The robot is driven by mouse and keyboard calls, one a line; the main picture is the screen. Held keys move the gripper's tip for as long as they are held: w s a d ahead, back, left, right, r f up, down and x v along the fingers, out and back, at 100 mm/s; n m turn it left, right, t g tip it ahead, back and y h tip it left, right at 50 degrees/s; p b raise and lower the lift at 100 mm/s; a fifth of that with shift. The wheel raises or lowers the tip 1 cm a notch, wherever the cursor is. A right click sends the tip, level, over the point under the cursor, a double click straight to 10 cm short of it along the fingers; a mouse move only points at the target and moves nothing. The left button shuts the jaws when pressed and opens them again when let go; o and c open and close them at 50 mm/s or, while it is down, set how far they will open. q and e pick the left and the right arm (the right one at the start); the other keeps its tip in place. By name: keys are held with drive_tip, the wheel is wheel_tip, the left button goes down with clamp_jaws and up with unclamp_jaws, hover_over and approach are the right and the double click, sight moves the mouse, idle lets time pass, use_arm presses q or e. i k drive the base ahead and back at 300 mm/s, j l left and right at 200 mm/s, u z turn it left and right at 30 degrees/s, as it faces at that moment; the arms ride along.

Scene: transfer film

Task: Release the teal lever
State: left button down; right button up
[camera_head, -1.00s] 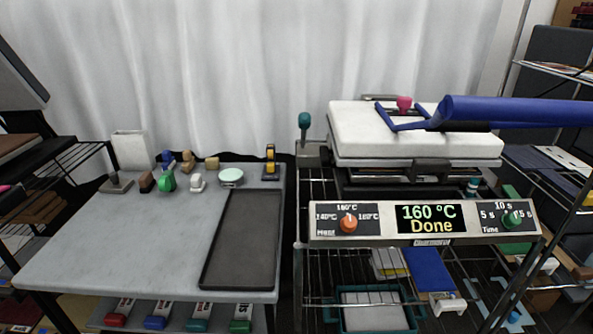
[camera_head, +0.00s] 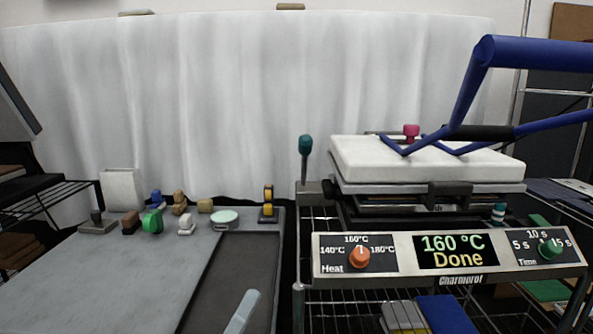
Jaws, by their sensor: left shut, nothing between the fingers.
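The teal lever (camera_head: 305,146) stands upright as a teal knob on a short dark stem, at the left side of the heat press (camera_head: 425,158). My left gripper (camera_head: 249,300) shows as a pale, narrow shut tip at the bottom edge, in front of the dark tray. It is below and left of the lever, well apart from it, with nothing held. The rest of that arm is out of the picture. My right gripper is not in view. The press display (camera_head: 457,251) reads 160 °C and Done.
A blue bar handle (camera_head: 530,53) rises over the white top of the press. A pink knob (camera_head: 411,131) sits there too. Orange (camera_head: 359,257) and green (camera_head: 550,249) dials flank the display. A grey table (camera_head: 120,275) with a dark tray (camera_head: 232,255) and several stamps is at left.

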sight(305, 141)
drive_tip(key=i, duration=0.85)
